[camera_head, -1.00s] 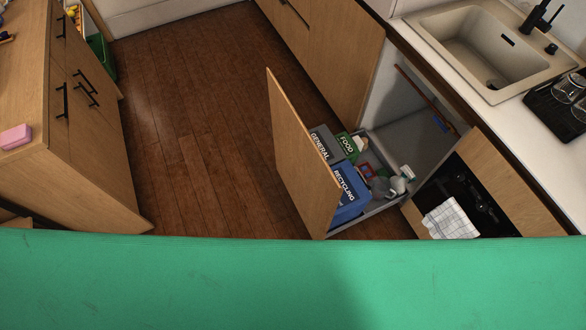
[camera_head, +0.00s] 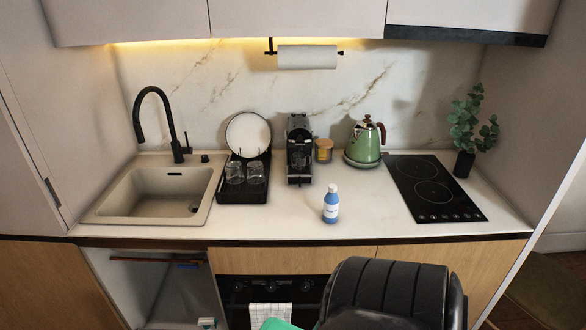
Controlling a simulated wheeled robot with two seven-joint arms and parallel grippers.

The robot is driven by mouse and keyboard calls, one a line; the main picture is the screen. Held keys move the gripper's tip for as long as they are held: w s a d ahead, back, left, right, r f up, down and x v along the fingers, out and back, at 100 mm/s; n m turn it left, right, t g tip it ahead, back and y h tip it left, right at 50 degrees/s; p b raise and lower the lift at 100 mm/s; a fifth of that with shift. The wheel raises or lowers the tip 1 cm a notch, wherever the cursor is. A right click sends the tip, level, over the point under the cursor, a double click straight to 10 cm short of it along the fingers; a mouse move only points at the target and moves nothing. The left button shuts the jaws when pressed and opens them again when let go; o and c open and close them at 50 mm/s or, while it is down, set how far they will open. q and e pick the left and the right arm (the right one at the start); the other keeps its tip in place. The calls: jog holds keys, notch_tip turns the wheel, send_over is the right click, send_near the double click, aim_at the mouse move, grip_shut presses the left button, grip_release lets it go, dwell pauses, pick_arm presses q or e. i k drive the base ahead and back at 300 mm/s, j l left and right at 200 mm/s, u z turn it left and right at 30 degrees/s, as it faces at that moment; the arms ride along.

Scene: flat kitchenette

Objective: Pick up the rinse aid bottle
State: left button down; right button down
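A small bottle (camera_head: 331,204), blue with a white band and a white cap, stands upright on the counter near its front edge, in front of the coffee machine and kettle. It is the only bottle of this kind that I see, and its label is too small to read. Nothing touches it. Neither of my grippers is in the head view. A black rounded part of my own body is at the bottom right, below the counter edge.
The white counter (camera_head: 290,222) has free room around the bottle. Behind are a coffee machine (camera_head: 299,149), a jar (camera_head: 324,150) and a green kettle (camera_head: 364,142). A dish rack (camera_head: 255,190) with glasses and sink (camera_head: 150,192) are left; a hob (camera_head: 434,188) is right.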

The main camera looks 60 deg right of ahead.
aim_at(331, 200)
jog(key=z, duration=2.3)
jog(key=i+l+u, duration=0.2)
jog(key=l, duration=0.35)
jog(key=i+l+u, duration=0.1)
jog(key=i+l, duration=0.1)
jog(key=l, duration=0.05)
